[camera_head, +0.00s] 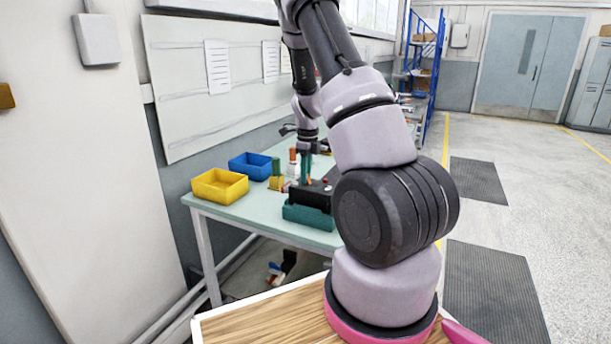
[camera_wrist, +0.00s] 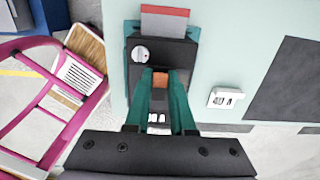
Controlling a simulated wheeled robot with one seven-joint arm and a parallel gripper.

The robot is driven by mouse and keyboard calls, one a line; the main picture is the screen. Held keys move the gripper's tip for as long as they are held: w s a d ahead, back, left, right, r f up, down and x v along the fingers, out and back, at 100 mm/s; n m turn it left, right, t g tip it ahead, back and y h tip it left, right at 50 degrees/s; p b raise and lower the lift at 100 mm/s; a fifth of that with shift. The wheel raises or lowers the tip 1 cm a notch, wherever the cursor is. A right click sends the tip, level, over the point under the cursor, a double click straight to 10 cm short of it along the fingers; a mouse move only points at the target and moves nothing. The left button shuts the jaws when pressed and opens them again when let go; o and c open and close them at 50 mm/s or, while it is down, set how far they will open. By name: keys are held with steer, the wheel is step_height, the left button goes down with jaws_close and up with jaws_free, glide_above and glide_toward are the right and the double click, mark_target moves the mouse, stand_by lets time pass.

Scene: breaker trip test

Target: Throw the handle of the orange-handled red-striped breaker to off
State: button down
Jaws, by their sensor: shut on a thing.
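The breaker is a black box (camera_wrist: 178,52) in a teal base, with a grey round knob on its face and a red-striped grey plate (camera_wrist: 165,22) at its far end in the wrist view. Its orange handle (camera_wrist: 160,79) shows between the fingertips. My gripper (camera_wrist: 160,76) is shut on this handle, with a teal finger on each side. The fingers hide part of the handle and box. In the head view my gripper (camera_head: 306,180) points down at the black box, whose teal base (camera_head: 308,216) sits at the table's front edge.
A yellow bin (camera_head: 220,187) and a blue bin (camera_head: 254,165) stand left of the breaker on the pale green table (camera_head: 262,225). A green cylinder (camera_head: 276,166) and an orange-topped piece (camera_head: 292,155) stand close behind it. A small white plate (camera_wrist: 226,98) lies to its right in the wrist view.

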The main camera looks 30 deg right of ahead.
mark_target(311, 182)
steer(key=shift+s+d+r+t+y, duration=0.2)
steer(key=shift+s+d+t+y, duration=0.4)
steer(key=shift+t+y, duration=0.45)
steer(key=shift+s+d+t+y, duration=0.3)
steer(key=shift+s+t+y, duration=0.2)
steer(key=shift+t, duration=0.45)
steer(key=shift+s+d+f+t+y, duration=0.1)
steer(key=shift+s+d+t+y, duration=0.15)
steer(key=shift+t+y, duration=0.3)
steer(key=shift+s+d+f+t+y, duration=0.1)
steer(key=shift+s+t+y, duration=0.25)
steer(key=shift+t, duration=0.3)
steer(key=shift+s+d+f+t+y, duration=0.15)
steer(key=shift+s+d+t+y, duration=0.05)
steer(key=shift+t+y, duration=0.45)
steer(key=shift+s+d+f+t+y, duration=0.15)
steer(key=shift+t+y, duration=0.35)
steer(key=shift+t, duration=0.15)
steer(key=c, duration=0.8)
jaws_free()
steer(key=shift+o, duration=0.2)
steer(key=shift+s, duration=0.1)
